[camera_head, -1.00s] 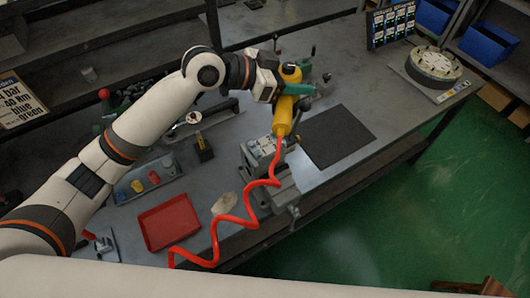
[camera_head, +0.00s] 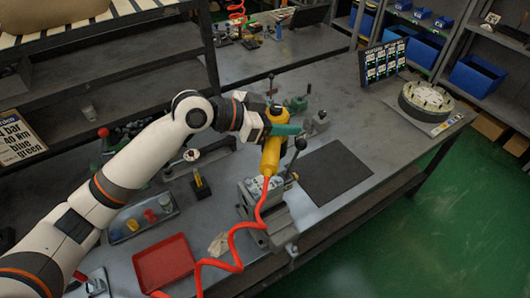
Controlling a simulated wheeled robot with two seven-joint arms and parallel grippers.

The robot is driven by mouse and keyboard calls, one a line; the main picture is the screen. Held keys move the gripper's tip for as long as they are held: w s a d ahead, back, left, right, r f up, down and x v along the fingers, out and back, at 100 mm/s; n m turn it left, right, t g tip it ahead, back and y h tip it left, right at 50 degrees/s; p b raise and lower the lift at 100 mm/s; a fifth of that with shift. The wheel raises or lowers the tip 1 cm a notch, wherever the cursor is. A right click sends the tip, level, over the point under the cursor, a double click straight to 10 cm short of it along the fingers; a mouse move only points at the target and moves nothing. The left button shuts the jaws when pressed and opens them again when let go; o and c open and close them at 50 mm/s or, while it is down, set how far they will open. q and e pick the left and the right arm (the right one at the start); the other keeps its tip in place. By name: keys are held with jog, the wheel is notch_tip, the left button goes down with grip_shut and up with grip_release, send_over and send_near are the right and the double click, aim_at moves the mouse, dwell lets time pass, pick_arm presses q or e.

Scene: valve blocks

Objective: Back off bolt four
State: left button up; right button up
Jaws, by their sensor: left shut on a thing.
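My left gripper (camera_head: 262,128) is shut on a yellow tool (camera_head: 271,155) with a teal part, a power driver with a red coiled hose (camera_head: 232,250) hanging from its lower end. The tool is held upright, close above a grey valve block (camera_head: 262,193) clamped at the front edge of the bench. Whether the tool touches the block cannot be told from here. The bolts on the block are too small to tell apart, and bolt four cannot be picked out. My right gripper is not in view.
The grey bench (camera_head: 330,115) also bears a red tray (camera_head: 164,262), a small parts tray (camera_head: 143,219), a black mat (camera_head: 334,172) and a round flange (camera_head: 427,101). A lever (camera_head: 299,146) stands close right of the tool. Green floor lies beyond the front edge.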

pick_arm(q)
jog(key=a, duration=0.6)
jog(key=shift+s+a+r, duration=0.15)
jog(key=shift+s+a, duration=0.1)
jog(key=shift+s, duration=0.2)
jog(key=shift+f+b, duration=1.85)
jog(key=shift+f, duration=0.6)
jog(key=shift+f+b, duration=0.95)
jog(key=shift+f, duration=0.05)
dwell(0.7)
